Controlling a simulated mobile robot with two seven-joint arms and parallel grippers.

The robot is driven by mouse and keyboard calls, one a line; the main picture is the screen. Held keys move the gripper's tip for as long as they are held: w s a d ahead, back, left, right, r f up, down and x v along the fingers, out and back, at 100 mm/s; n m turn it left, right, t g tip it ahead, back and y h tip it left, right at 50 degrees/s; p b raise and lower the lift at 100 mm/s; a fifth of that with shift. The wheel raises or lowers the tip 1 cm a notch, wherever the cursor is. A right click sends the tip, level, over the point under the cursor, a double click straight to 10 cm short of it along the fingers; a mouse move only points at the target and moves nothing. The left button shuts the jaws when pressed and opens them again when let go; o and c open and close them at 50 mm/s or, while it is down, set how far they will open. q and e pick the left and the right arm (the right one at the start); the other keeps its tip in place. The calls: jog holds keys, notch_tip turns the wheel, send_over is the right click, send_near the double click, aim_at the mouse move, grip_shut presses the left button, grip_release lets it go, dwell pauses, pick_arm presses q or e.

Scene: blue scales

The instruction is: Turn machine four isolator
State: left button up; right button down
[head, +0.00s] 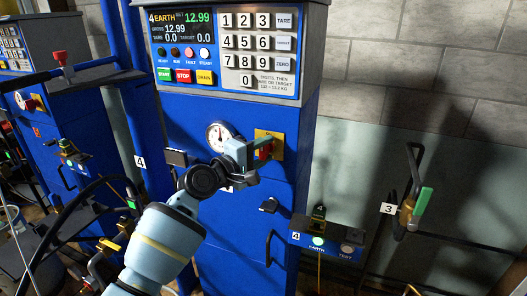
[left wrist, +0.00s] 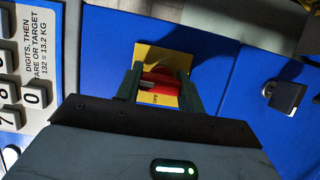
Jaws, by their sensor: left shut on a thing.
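The machine four isolator is a red knob (head: 265,151) on a yellow plate (head: 276,138), on the blue front of the machine marked 4 EARTH. In the left wrist view the red knob (left wrist: 158,80) sits between my two fingers, with the yellow plate (left wrist: 160,58) behind it. My left gripper (head: 262,148) reaches it from the left and is shut on the knob. The fingers hide part of the knob and plate in both views. My right gripper is not in view.
A round gauge (head: 218,136) is left of the isolator. Above are a keypad (head: 258,45) and display (head: 184,25). A black latch (head: 269,205) and door handle (head: 273,245) stick out below. An earth and test box (head: 327,243) and a green-handled valve (head: 421,203) stand right.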

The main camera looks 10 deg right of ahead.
aim_at(260, 153)
pick_arm(q)
jog(key=shift+f, duration=0.1)
jog(key=o, duration=1)
jog(key=v, duration=0.3)
jog(key=p+v, duration=0.1)
jog(key=v, duration=0.2)
jog(key=shift+r, duration=0.2)
jog(key=shift+v, duration=0.95)
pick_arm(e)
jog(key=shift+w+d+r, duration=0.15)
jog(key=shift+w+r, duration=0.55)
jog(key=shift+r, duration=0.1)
pick_arm(q)
jog(key=shift+f, duration=0.15)
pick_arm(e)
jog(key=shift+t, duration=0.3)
